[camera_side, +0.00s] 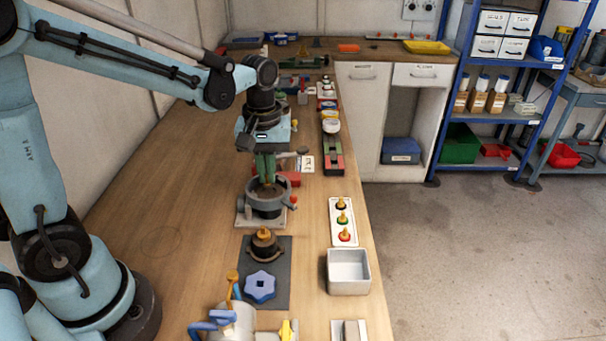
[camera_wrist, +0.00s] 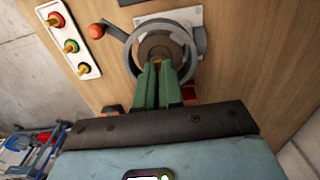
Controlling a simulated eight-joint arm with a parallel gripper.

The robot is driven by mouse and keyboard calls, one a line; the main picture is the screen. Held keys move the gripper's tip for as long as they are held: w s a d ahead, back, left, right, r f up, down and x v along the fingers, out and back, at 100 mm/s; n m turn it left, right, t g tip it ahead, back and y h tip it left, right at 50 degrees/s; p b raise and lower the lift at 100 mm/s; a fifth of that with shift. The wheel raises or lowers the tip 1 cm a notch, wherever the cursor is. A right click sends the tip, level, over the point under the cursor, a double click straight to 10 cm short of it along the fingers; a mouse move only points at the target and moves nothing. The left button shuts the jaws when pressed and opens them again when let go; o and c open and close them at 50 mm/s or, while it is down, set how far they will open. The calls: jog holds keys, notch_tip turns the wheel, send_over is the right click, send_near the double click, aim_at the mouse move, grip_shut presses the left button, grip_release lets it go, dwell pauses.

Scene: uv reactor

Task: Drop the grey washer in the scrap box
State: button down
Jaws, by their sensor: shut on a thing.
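My gripper (camera_side: 265,178) has green fingers. It points straight down into the round grey vessel (camera_side: 283,200) on the bench. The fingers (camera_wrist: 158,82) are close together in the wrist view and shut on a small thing. A brass-coloured knob (camera_side: 267,184) shows at the fingertips in the side view. A dark brown round surface (camera_wrist: 160,47) lies inside the vessel just beyond the fingertips. I cannot make out a grey washer in either view. An open, empty light grey box (camera_side: 348,281) stands near the bench's right edge. It may be the scrap box, but no label shows.
A white plate with three brass-topped plugs (camera_side: 343,222) lies right of the vessel. A red-knobbed lever (camera_wrist: 97,31) sticks out from the vessel. A dark mat (camera_side: 283,290) holds a brown brass-knobbed part (camera_side: 265,245) and a blue star knob (camera_side: 260,286). The bench's left side is clear.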

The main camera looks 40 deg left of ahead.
jog(key=shift+r, duration=1.45)
jog(key=s+d+r, duration=0.1)
jog(key=d+r, duration=0.1)
jog(key=d, duration=1)
jog(key=d+r, duration=0.2)
jog(key=d, duration=1)
jog(key=shift+f, duration=2.6)
jog(key=c, duration=1.2)
grip_release()
